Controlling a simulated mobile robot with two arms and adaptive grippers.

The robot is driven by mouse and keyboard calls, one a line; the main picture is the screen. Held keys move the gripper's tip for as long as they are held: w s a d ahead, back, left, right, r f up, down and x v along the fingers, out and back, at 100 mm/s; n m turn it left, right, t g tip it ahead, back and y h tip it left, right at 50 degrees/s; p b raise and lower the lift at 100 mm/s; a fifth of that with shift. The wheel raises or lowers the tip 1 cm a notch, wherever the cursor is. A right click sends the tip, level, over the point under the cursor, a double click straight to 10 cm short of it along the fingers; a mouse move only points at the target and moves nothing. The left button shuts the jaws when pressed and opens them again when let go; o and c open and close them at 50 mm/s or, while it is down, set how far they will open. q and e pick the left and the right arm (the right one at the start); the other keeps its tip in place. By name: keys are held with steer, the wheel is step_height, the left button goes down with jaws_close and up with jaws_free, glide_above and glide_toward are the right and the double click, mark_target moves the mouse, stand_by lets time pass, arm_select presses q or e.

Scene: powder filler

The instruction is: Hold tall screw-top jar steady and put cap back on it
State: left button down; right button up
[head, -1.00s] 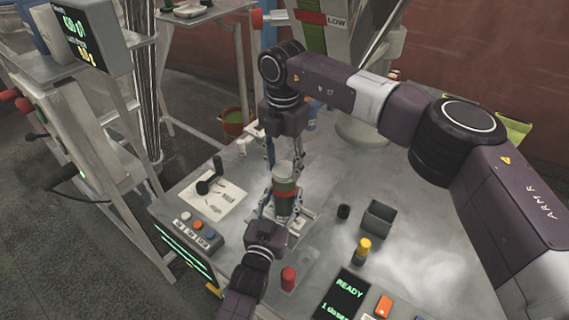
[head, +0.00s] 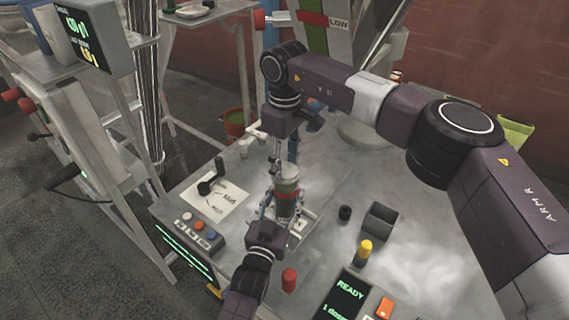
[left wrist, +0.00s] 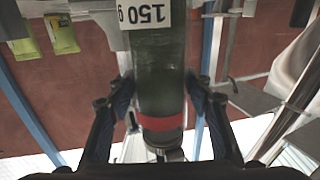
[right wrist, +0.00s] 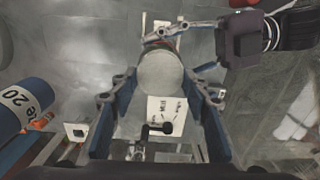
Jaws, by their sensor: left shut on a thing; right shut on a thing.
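The tall screw-top jar (head: 286,199) is green with a red band and stands upright at the table's middle. In the left wrist view the jar (left wrist: 160,85) shows a "150 g" label and the red band. My left gripper (head: 281,216) is shut on the jar, a finger at each side. The round pale cap (right wrist: 160,78) is seen from above at the jar's top, between the fingers of my right gripper (right wrist: 165,88). My right gripper is shut on the cap. I cannot tell how far the thread is engaged; the rim is hidden.
A white sheet (head: 228,203) with a black handled tool (head: 208,184) lies left of the jar, near a button panel (head: 193,235). To the right are a small black cylinder (head: 345,212), a grey bin (head: 378,221) and a yellow-topped bottle (head: 363,251). A red cylinder (head: 289,280) stands in front.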

steer(key=shift+w, duration=0.1)
steer(key=o, duration=0.8)
steer(key=shift+r, duration=0.15)
steer(key=shift+r, duration=2.15)
steer(key=shift+c, duration=0.4)
